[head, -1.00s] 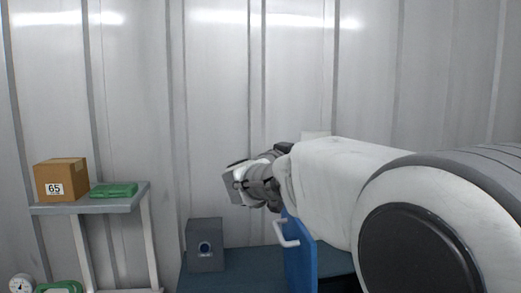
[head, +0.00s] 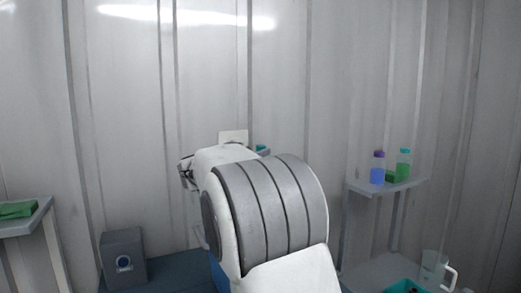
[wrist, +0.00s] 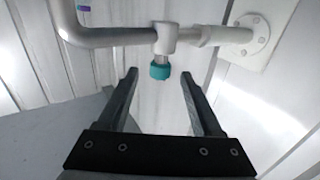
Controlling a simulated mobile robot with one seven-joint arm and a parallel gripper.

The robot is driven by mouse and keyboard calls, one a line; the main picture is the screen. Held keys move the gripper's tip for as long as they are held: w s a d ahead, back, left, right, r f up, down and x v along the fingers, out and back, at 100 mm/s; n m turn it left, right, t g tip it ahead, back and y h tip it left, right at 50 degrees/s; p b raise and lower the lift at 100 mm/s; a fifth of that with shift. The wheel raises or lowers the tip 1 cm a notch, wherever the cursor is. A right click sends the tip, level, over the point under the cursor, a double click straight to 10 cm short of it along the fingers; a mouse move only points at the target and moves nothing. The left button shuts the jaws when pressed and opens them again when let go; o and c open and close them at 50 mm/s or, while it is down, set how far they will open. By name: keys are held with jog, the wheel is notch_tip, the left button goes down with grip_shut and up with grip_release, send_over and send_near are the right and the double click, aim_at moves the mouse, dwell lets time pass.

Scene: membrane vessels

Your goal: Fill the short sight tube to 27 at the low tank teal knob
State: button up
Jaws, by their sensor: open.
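A teal knob (wrist: 160,71) hangs below a fitting on a pale pipe (wrist: 110,38) in the wrist view. My gripper (wrist: 159,78) is open and empty. Its two fingers point towards the knob, one on each side of it in the picture; I cannot tell how far beyond the fingertips it is. In the head view my arm covers the middle, and only part of my gripper end (head: 186,173) shows. A small teal piece (head: 262,149) shows behind my arm; I cannot tell if it is the knob. I cannot make out a sight tube or its scale.
A right shelf (head: 408,187) holds a blue-filled bottle (head: 378,170), a green-filled bottle (head: 403,165) and a green item. Below stand a clear jug (head: 433,270) and a teal tray (head: 402,286). A grey box (head: 124,259) stands at left. A round wall flange (wrist: 255,34) carries the pipe.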

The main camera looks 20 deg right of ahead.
aim_at(258, 150)
jog(key=shift+x, duration=2.15)
jog(key=shift+c, duration=0.4)
grip_shut()
